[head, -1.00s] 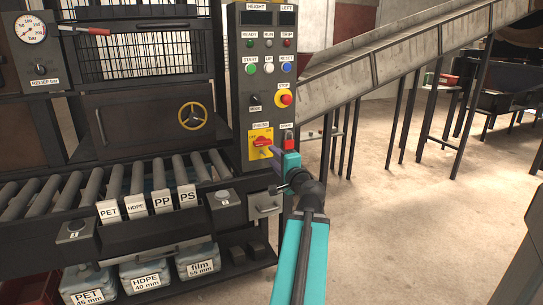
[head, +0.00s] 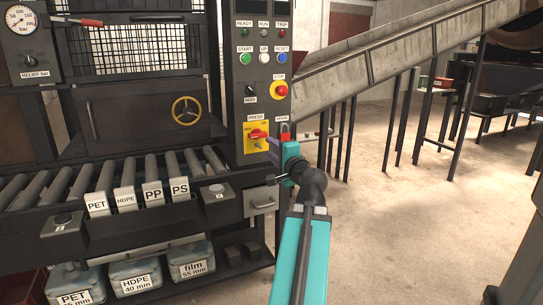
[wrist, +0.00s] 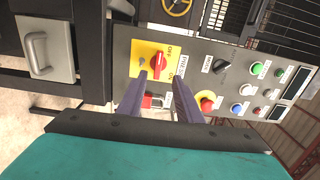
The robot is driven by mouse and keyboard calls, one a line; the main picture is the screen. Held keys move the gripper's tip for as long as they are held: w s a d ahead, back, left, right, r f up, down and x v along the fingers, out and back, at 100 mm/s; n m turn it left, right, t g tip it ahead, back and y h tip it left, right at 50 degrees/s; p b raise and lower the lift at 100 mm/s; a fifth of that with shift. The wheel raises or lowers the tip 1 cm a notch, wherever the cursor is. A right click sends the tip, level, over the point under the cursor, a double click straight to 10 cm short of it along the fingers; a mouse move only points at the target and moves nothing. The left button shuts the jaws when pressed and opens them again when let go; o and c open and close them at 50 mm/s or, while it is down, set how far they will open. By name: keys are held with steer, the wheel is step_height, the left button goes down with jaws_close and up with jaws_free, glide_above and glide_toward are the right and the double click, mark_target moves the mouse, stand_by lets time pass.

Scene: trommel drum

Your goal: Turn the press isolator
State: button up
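The press isolator (head: 257,135) is a red rotary handle on a yellow plate, under the PRESS label at the bottom of the grey control panel. In the wrist view its red handle (wrist: 148,48) sits just beyond my fingertips, with OFF and ON marked beside it. My gripper (head: 271,148) is in front of the panel, just right of and below the isolator. In the wrist view the two purple fingers (wrist: 160,78) are apart with nothing held between them. The left fingertip overlaps the plate's lower edge; whether it touches cannot be told.
A red padlock (head: 285,133) hangs right of the isolator; part of it shows between my fingers in the wrist view. A red stop button (head: 281,90) sits above. A drawer handle (head: 262,203) and roller conveyor (head: 120,182) lie lower left. Floor (head: 400,230) is clear at right.

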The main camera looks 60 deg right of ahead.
steer(key=shift+s+a+b, duration=0.35)
steer(key=shift+s+b, duration=0.1)
steer(key=shift+b, duration=1.1)
